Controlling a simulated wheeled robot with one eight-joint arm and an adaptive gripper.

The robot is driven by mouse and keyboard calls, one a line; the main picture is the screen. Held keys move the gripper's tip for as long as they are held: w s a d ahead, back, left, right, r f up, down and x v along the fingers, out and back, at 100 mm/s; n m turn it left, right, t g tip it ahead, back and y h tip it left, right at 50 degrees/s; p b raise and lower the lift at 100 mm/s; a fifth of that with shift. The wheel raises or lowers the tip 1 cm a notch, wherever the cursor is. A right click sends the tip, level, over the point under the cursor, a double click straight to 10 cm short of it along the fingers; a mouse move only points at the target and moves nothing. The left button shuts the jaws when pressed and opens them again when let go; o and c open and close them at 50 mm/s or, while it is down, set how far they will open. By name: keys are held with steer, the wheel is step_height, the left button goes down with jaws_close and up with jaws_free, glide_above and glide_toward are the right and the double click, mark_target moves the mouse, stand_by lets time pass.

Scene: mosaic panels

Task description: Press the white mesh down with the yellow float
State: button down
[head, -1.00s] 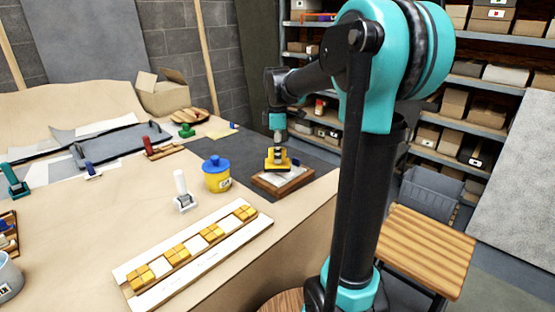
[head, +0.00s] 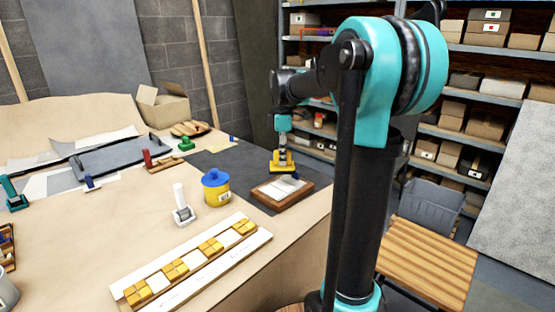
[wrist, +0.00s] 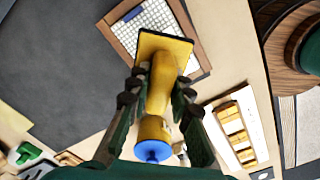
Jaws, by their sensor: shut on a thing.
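My gripper (head: 283,146) is shut on the yellow float (head: 282,165). The float points down with its flat plate low. In the head view it shows at the far edge of the wood-framed panel (head: 303,193). The white mesh (head: 279,190) lies inside that frame on the dark mat. In the wrist view the fingers (wrist: 158,100) grip the float's handle, and its plate (wrist: 178,48) covers the lower part of the mesh (wrist: 150,22). A gap between plate and mesh seems to show, but its height is hard to tell.
A yellow tub with a blue lid (head: 217,188) and a white-handled tool (head: 183,205) stand left of the panel. A board of yellow and white tiles (head: 195,257) lies in front. A green tool (head: 186,144) is further back. Dark mat (head: 235,165) around the panel is mostly bare.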

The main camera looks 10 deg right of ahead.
steer(key=shift+w+d, duration=0.4)
steer(key=shift+d, duration=0.15)
glide_above(285, 185)
steer(key=shift+f, duration=2.95)
steer(key=shift+s+f, duration=0.1)
steer(key=shift+f, duration=0.5)
steer(key=shift+r, duration=0.1)
steer(key=shift+r, duration=3.45)
